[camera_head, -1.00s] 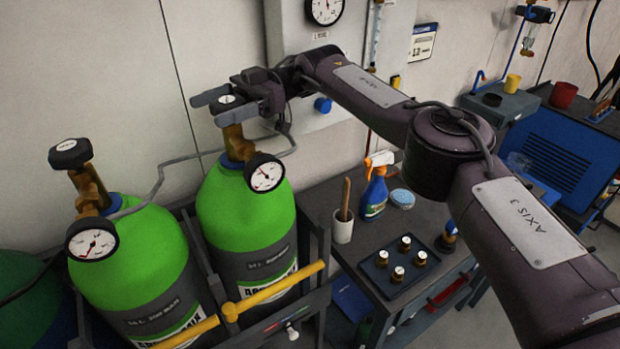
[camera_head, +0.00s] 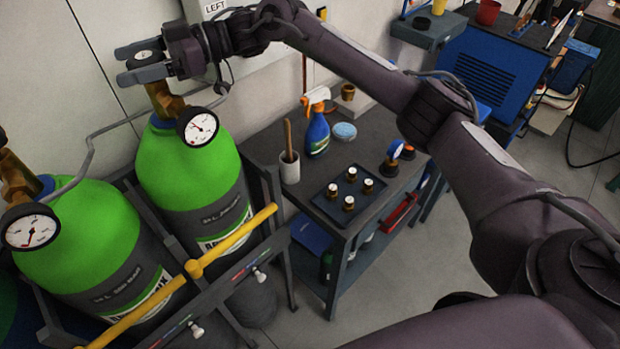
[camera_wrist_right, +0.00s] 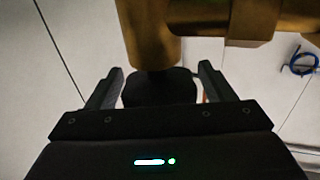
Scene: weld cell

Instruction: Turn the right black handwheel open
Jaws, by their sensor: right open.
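The right black handwheel (camera_head: 148,57) tops the brass valve (camera_head: 163,100) of the right green cylinder (camera_head: 187,165). My right gripper (camera_head: 140,62) is open, with one finger on each side of the handwheel. In the right wrist view the dark handwheel (camera_wrist_right: 158,88) sits between the two open fingers (camera_wrist_right: 160,85), with a narrow gap visible on each side. The brass valve body (camera_wrist_right: 153,45) shows beyond it. A round white gauge (camera_head: 198,127) is on the valve. My left gripper is not in view.
The left green cylinder (camera_head: 82,235) stands beside it, its valve cut off by the picture's edge. A yellow bar (camera_head: 235,240) crosses in front of both. A grey pipe (camera_head: 100,133) runs behind the valves. A cart (camera_head: 310,198) with a spray bottle (camera_head: 317,130) stands right.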

